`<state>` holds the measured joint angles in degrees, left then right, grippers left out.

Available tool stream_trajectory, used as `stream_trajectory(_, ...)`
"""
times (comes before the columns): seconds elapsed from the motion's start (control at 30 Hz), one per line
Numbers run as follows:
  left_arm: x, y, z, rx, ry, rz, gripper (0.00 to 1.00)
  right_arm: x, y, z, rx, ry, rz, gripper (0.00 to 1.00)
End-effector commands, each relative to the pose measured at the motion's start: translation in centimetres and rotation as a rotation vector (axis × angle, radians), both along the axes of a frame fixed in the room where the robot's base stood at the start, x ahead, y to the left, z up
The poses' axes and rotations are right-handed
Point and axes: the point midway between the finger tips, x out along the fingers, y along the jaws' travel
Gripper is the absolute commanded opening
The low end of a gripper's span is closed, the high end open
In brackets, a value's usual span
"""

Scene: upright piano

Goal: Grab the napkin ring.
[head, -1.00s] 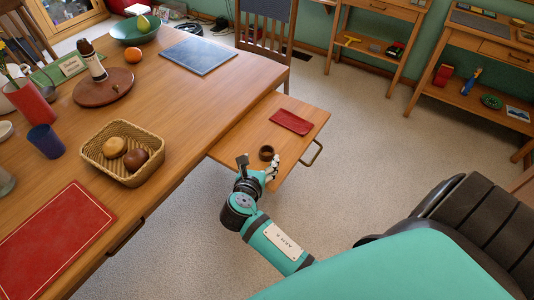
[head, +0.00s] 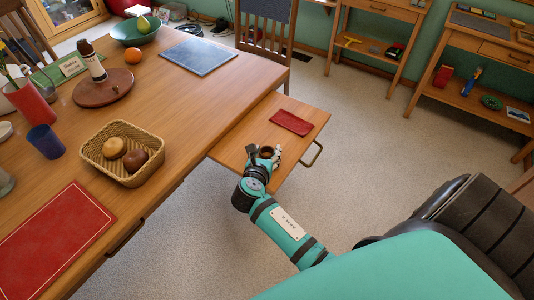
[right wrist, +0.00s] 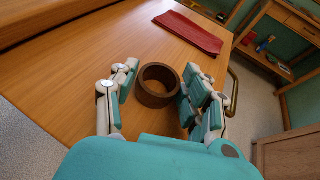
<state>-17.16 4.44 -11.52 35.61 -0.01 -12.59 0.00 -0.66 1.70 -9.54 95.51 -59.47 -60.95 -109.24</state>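The napkin ring (right wrist: 158,85) is a brown ring standing on the wooden pull-out board at the table's side. In the head view the ring (head: 266,150) is partly hidden by my right gripper (head: 264,154). In the right wrist view my right gripper (right wrist: 158,95) is open, with one finger on each side of the ring. The right fingers are close to the ring; I cannot tell whether they touch it. A gap shows on the left side. My left gripper is not in view.
A red folded cloth (head: 291,123) lies on the pull-out board (head: 235,140) beyond the ring; it also shows in the right wrist view (right wrist: 190,32). A brass handle (head: 313,154) is at the board's right edge. The large table (head: 190,100) with a wicker basket (head: 97,156) is at left.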

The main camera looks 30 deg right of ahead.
Motion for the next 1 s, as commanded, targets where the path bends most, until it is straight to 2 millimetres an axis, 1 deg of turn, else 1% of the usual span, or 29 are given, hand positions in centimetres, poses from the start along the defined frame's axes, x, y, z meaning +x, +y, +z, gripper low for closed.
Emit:
stream_trajectory(0.03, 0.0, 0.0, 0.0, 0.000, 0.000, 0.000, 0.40, 0.0, 0.0, 0.0, 0.000, 0.000, 0.000, 0.38)
stream_trajectory(0.13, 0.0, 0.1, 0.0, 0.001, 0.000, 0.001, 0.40, 0.0, 0.0, 0.0, 0.000, 0.000, 0.000, 0.25)
stream_trajectory(0.17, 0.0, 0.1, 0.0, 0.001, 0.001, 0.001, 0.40, 0.0, 0.0, 0.0, 0.000, 0.000, 0.000, 0.23)
stream_trajectory(0.43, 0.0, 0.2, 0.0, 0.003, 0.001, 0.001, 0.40, 0.0, 0.0, 0.0, 0.000, 0.000, 0.000, 0.23)
stream_trajectory(0.57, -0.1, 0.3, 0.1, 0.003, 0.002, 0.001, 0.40, 0.0, 0.0, 0.5, 0.000, -0.001, 0.000, 0.23)
stream_trajectory(0.67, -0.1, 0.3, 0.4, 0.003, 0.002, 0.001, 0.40, 0.0, 0.0, 1.4, 0.001, -0.002, 0.000, 0.23)
stream_trajectory(0.83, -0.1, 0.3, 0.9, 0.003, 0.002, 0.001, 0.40, 0.1, 0.0, 3.8, 0.001, -0.005, -0.001, 0.23)
stream_trajectory(0.87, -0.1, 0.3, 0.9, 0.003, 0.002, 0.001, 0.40, -0.2, 0.4, 3.8, 0.003, -0.001, 0.002, 0.23)
stream_trajectory(0.9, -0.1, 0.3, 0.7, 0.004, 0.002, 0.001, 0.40, -0.8, 1.2, 3.6, 0.002, 0.002, 0.002, 0.23)
stream_trajectory(1.0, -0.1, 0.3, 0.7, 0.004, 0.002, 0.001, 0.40, -2.3, 3.0, 3.8, 0.004, 0.002, 0.001, 0.23)
